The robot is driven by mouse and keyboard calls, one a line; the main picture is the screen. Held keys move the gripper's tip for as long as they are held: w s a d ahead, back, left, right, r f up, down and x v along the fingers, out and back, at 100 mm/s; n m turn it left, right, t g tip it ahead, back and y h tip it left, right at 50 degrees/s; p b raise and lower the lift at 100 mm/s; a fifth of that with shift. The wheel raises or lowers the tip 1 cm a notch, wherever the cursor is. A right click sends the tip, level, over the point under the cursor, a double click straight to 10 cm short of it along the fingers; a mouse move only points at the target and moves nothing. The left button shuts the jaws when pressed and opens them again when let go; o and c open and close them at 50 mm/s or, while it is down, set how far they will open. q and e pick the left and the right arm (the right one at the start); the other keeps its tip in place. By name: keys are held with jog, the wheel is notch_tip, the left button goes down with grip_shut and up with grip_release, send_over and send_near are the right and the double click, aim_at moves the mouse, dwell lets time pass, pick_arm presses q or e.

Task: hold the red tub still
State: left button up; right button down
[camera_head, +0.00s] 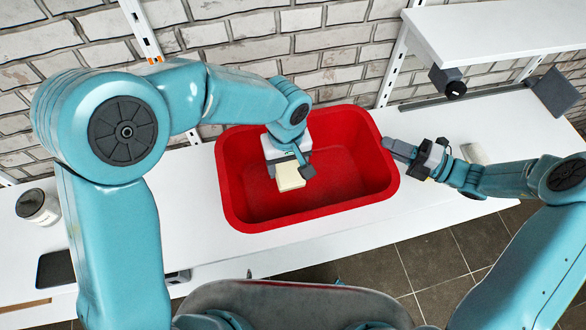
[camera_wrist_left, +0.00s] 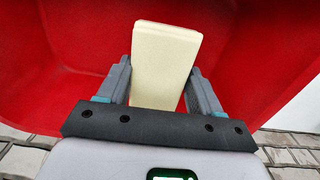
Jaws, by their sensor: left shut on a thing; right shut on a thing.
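The red tub (camera_head: 229,180) stands open and upright on the white worktop, in the middle of the head view. My left gripper (camera_head: 289,170) is over the inside of the tub, shut on a cream block (camera_head: 290,178). In the left wrist view the block (camera_wrist_left: 166,65) sits between both fingers (camera_wrist_left: 157,88), with the tub's red wall (camera_wrist_left: 55,60) behind it. My right gripper (camera_head: 394,148) is shut on the tub's right rim. Its fingertips are partly hidden at the rim.
A jar (camera_head: 38,206) and a dark flat tablet-like thing (camera_head: 55,269) are on the left of the worktop (camera_head: 190,225). A raised white shelf (camera_head: 500,32), a black device (camera_head: 448,83) and a dark panel (camera_head: 555,92) are at the back right. A brick wall stands behind.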

jog(key=c, duration=1.4)
grip_release()
jog(key=shift+f, duration=0.2)
pick_arm(q)
jog(key=shift+w+f, duration=0.1)
pick_arm(e)
jog(key=shift+w, duration=0.15)
jog(key=shift+r, duration=0.9)
jog(key=o, duration=1.1)
jog(key=shift+o, duration=0.2)
jog(key=shift+d, duration=0.1)
